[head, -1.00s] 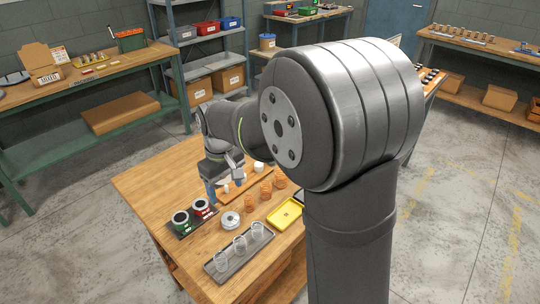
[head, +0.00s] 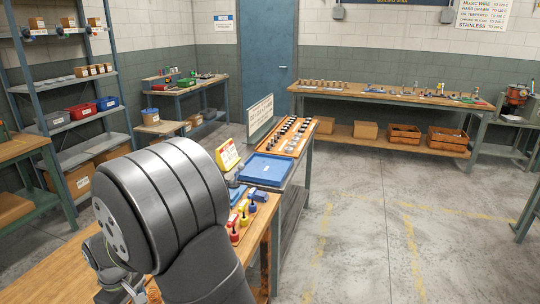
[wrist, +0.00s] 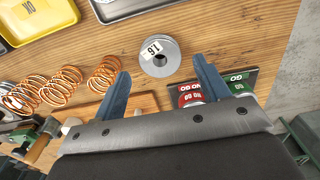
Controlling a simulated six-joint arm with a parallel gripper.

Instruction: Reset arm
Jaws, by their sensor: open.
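My gripper (wrist: 161,67) is open and empty in the wrist view, its two blue fingers spread wide above the wooden table (wrist: 215,30). In the head view, my large grey arm link fills the lower left and hides most of the table (head: 50,272). The fingers cannot be made out there.
Copper springs (wrist: 60,85) lie left of the fingers, near a yellow tray (wrist: 50,18). Red (wrist: 190,92) and green (wrist: 238,86) gauges are by the right finger. In the head view, a blue tray (head: 265,168) stands right of my arm; the floor (head: 370,235) farther right is mostly clear.

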